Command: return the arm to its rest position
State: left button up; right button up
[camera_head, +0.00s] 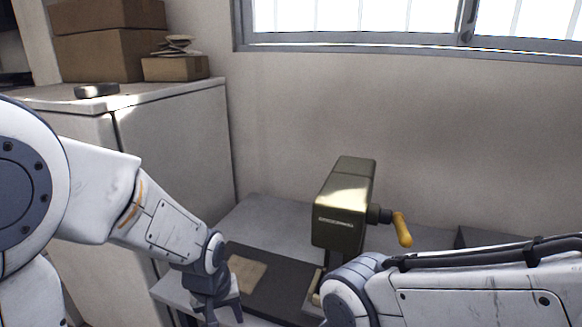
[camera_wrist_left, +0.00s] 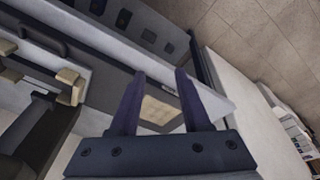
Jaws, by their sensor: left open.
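My left arm comes in from the left in the head view. Its gripper (camera_head: 226,308) is low in the picture, in front of the dark mat, with its fingers pointing down. In the left wrist view the two fingers of the left gripper (camera_wrist_left: 157,100) are spread apart with nothing between them. A tan square (camera_wrist_left: 160,110) on the dark mat shows beyond the fingers. My right arm comes in from the right in the head view, low in front of the machine, and its gripper is out of view.
An olive press-like machine (camera_head: 343,205) with a yellow crank handle (camera_head: 402,230) stands on the grey table. The dark mat (camera_head: 275,282) bears the tan square (camera_head: 246,272). A white cabinet (camera_head: 175,150) with cardboard boxes (camera_head: 105,55) stands at left.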

pick_arm(q)
jog(key=s+a+m, duration=0.3)
jog(key=a, duration=0.2)
jog(key=s+d+r+m+g, duration=0.1)
jog(key=s+d+r+m, duration=0.1)
jog(key=s+d+m, duration=0.2)
jog(key=s+d+r+m+g, duration=0.1)
jog(key=s+d+r+m, duration=0.2)
jog(key=s+d, duration=0.6)
jog(key=shift+s+r+m+h, duration=0.2)
jog(key=shift+s+m+h, duration=0.2)
jog(key=shift+s, duration=0.35)
jog(key=shift+d, duration=0.1)
